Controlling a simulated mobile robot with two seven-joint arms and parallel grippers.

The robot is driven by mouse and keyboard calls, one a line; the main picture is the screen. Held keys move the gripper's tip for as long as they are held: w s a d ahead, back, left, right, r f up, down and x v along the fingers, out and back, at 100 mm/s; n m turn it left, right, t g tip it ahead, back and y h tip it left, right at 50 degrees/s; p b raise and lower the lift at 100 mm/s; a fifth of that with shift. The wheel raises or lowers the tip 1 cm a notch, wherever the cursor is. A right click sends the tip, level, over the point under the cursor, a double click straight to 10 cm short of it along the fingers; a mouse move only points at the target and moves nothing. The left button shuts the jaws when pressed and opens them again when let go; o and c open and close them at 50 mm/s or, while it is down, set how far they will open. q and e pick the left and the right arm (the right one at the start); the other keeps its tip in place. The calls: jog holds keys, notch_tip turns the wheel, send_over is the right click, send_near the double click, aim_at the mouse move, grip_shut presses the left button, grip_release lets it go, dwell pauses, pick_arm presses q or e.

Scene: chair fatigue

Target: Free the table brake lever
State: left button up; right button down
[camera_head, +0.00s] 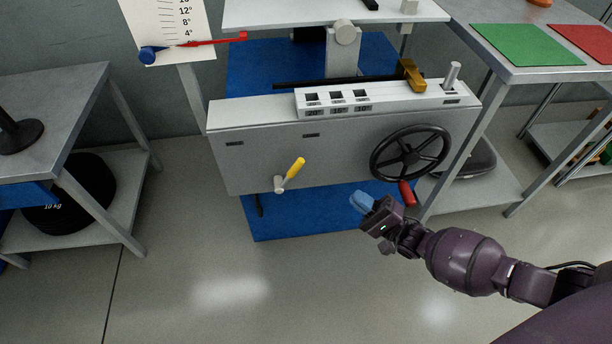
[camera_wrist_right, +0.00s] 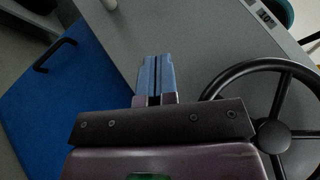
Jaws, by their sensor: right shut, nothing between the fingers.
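A lever with a yellow grip (camera_head: 295,168) sits on the front of the grey machine housing (camera_head: 250,160). It tilts up and to the right from its grey pivot. No label shows which part is the brake lever. My right gripper (camera_head: 362,202) is shut and empty, below and right of the yellow lever and left of the handwheel's red handle (camera_head: 406,193). It touches neither in the head view. In the right wrist view the blue fingertips (camera_wrist_right: 155,75) are together before the grey housing (camera_wrist_right: 190,35). The yellow lever is not visible there. My left gripper is out of view.
A black handwheel (camera_head: 410,153) is at the housing's right; it also shows in the right wrist view (camera_wrist_right: 208,98). An ochre lever (camera_head: 412,75) and grey knob (camera_head: 452,75) stand on top. Side tables (camera_head: 60,110) flank the machine. The floor in front is clear.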

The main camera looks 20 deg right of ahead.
aim_at(290, 174)
jog(key=shift+w+r, duration=0.1)
jog(key=x, duration=0.9)
jog(key=shift+w+a+r, duration=0.1)
jog(key=shift+w+a, duration=0.15)
jog(key=shift+a, duration=0.05)
jog(key=shift+w+a+r, duration=0.1)
jog(key=shift+a+r, duration=0.4)
jog(key=shift+a, duration=0.35)
jog(key=shift+w+a+r, duration=0.1)
jog(key=shift+a+r, duration=0.4)
jog(key=shift+a, duration=0.4)
jog(key=shift+r, duration=0.1)
